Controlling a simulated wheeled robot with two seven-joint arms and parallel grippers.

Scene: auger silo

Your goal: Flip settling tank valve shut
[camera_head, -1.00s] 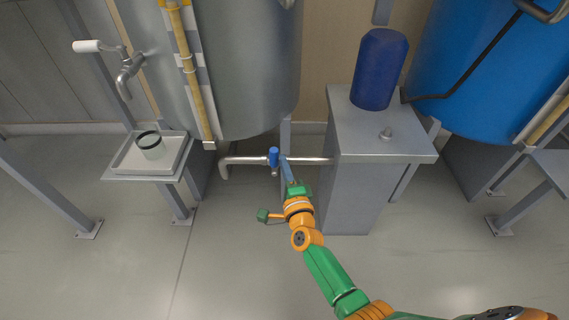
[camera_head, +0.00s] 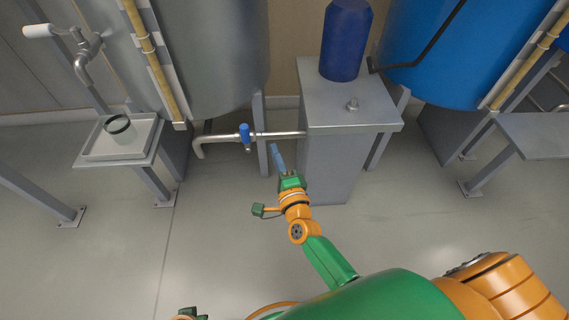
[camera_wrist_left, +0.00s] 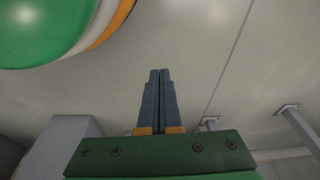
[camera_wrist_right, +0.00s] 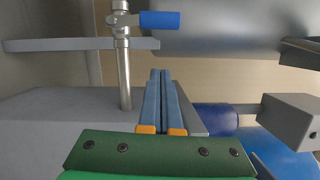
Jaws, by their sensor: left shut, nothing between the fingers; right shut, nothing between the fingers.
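The valve (camera_head: 245,134) has a short blue handle and sits on a thin metal pipe (camera_head: 280,135) below the grey metal tank (camera_head: 215,60). In the right wrist view the blue handle (camera_wrist_right: 160,20) points right, across the line of the pipe (camera_wrist_right: 124,75). My right gripper (camera_head: 274,148) is shut and empty, just right of and nearer than the valve, apart from it. Its closed fingertips (camera_wrist_right: 161,72) show below the handle in the right wrist view. My left gripper (camera_wrist_left: 160,72) is shut and empty over the floor, away from the valve.
A grey cabinet (camera_head: 325,165) with a blue cylinder (camera_head: 345,40) on top stands right of the valve. A tray (camera_head: 115,165) with a cup (camera_head: 118,126) is at left, below a tap (camera_head: 85,55). A large blue tank (camera_head: 440,50) stands right. The floor in front is clear.

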